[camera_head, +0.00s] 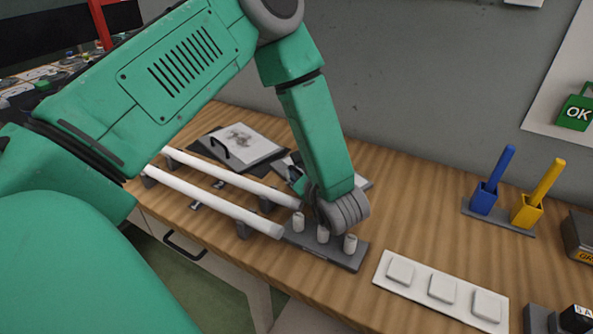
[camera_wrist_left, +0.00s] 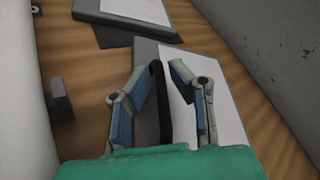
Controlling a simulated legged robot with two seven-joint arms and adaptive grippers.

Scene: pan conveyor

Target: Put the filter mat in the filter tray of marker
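A grey tray (camera_wrist_left: 145,69) with a white sheet (camera_wrist_left: 217,75) and an upright black handle (camera_wrist_left: 160,105) lies under my left gripper (camera_wrist_left: 177,65) in the left wrist view. My left gripper is open, its two fingers on either side of the handle with gaps. In the head view this tray is mostly hidden behind my left arm. A second dark tray (camera_head: 212,151) with a handle and a printed white sheet (camera_head: 240,138) lies to its left. White square pads (camera_head: 443,288) lie on a white plate at the front right. No piece is clearly identifiable as the filter mat.
Two white rails (camera_head: 225,205) run along the table left of a dark base (camera_head: 350,258) with white pegs. Blue (camera_head: 484,198) and yellow (camera_head: 527,210) holders stand at the right. A grey wall is behind. Bare wood lies between the pegs and the holders.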

